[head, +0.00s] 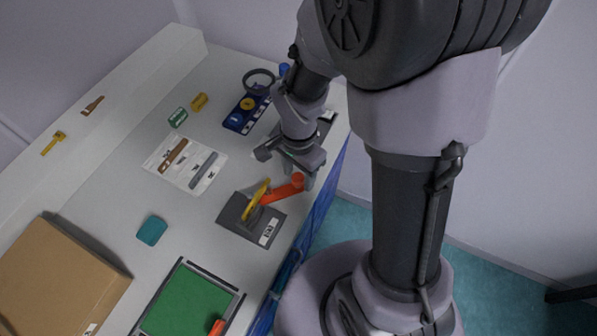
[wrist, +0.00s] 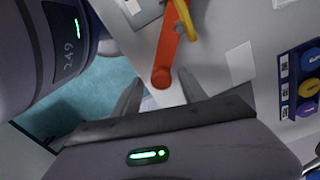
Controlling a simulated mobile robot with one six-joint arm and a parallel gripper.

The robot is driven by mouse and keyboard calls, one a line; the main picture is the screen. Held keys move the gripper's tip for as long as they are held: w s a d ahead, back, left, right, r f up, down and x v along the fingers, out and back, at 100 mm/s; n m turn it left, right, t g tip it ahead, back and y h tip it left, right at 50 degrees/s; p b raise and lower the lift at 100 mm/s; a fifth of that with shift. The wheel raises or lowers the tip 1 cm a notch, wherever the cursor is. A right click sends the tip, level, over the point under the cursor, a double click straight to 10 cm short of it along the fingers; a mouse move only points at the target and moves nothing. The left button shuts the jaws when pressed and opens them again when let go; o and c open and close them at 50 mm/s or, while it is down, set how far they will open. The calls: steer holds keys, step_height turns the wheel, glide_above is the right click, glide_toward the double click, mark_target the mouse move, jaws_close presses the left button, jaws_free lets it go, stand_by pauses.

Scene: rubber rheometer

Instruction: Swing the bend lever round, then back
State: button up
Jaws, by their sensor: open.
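The bend lever (head: 280,192) is a red-orange bar with a round knob at its outer end. It is mounted on a dark grey base plate (head: 240,222) near the table's right edge. A yellow curved piece (head: 257,198) stands up at its inner end. In the wrist view the lever (wrist: 170,40) runs from the top down to its knob (wrist: 161,78). My gripper (head: 299,174) is open, and it also shows in the wrist view (wrist: 160,88). The knob appears between or just ahead of its fingertips; contact cannot be told.
A blue block (head: 240,116) with round knobs stands behind my gripper. A white mat (head: 160,152) with tools, a teal block (head: 152,230), a green-floored tray (head: 185,305) and a cardboard box (head: 60,280) are on the table. The floor lies beyond the table's right edge.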

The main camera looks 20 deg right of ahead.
steer(key=shift+r, duration=0.1)
step_height(320, 180, up, 17)
steer(key=p, duration=0.7)
steer(key=shift+r, duration=0.15)
steer(key=s+a+r+n+t+y+b, duration=0.2)
steer(key=s+r+n+t+b, duration=0.2)
steer(key=s, duration=0.5)
steer(key=n+t+b, duration=0.1)
steer(key=n+b, duration=0.1)
steer(key=n, duration=0.1)
steer(key=shift+s+a+r+n+t+b, duration=0.3)
steer(key=shift+s+a+n+t+b, duration=0.1)
